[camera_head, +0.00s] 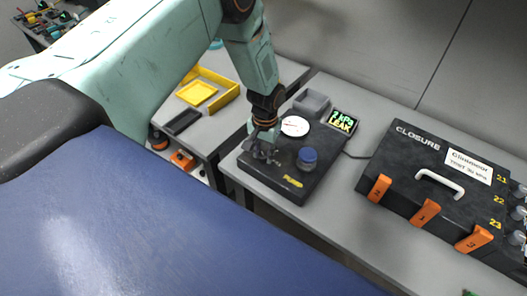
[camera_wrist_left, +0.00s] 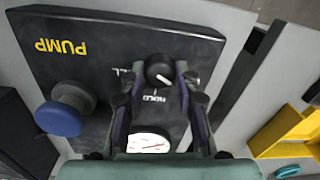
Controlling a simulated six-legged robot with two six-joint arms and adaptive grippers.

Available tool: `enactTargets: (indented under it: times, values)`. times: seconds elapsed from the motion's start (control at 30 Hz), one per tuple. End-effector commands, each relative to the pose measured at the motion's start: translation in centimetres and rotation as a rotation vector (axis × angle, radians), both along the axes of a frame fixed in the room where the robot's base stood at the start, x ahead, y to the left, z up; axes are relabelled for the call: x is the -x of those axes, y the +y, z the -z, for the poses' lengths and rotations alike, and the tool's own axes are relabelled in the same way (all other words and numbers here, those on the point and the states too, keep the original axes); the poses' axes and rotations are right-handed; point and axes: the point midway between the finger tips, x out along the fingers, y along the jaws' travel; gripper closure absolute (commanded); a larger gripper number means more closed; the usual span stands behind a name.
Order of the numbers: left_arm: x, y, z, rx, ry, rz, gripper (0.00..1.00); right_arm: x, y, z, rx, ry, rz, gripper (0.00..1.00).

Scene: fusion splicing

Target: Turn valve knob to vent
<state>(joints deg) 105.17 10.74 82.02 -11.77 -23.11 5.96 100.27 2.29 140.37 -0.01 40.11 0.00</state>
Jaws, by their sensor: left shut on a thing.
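The black valve knob (camera_wrist_left: 159,69) is on the dark pump box, between my left fingertips in the left wrist view. Its white pointer mark shows, with the label HOLD beside it; another label is partly covered by a finger. My left gripper (camera_wrist_left: 155,74) is shut on the knob. In the head view my left gripper (camera_head: 265,152) is down on the pump box (camera_head: 288,188) and hides the knob. The round white gauge (camera_head: 295,126) is on the box, partly covered by my gripper in the wrist view. My right gripper is in neither view.
A blue-capped knob (camera_head: 307,157) stands close beside my gripper on the box. A small display (camera_head: 343,121) reads kPa and LEAK. A grey bin (camera_head: 311,102) is behind. A black CLOSURE case (camera_head: 408,168) with orange latches lies right. A yellow tray (camera_head: 229,85) is on another table.

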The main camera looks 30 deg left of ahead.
Motion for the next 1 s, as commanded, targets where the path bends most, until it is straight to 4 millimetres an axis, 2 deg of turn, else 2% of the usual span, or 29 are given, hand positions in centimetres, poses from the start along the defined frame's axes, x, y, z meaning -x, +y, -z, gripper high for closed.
enactTargets:
  times: [0.17, 0.2, 0.47, 0.8, 0.87, 1.0]
  values:
    - [0.3, 0.0, 0.2, 0.001, 0.007, 0.0, 1.0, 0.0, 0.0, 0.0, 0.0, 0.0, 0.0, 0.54]
    - [0.3, 0.0, 0.2, 0.001, 0.007, 0.0, 0.67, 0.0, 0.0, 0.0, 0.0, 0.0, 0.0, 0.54]
    - [0.1, 0.0, 0.1, 0.0, 0.004, 0.001, 0.46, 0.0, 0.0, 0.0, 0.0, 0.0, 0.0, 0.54]
    - [0.0, 0.0, -0.3, 0.0, 0.001, 0.001, 0.46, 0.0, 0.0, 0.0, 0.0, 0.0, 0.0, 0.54]
    - [0.0, 0.0, -0.8, 0.0, 0.0, 0.002, 0.46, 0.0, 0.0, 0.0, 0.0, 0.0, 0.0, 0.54]
    - [-0.1, -0.1, -3.0, 0.001, -0.003, 0.001, 0.46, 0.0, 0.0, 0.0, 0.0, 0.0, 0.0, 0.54]
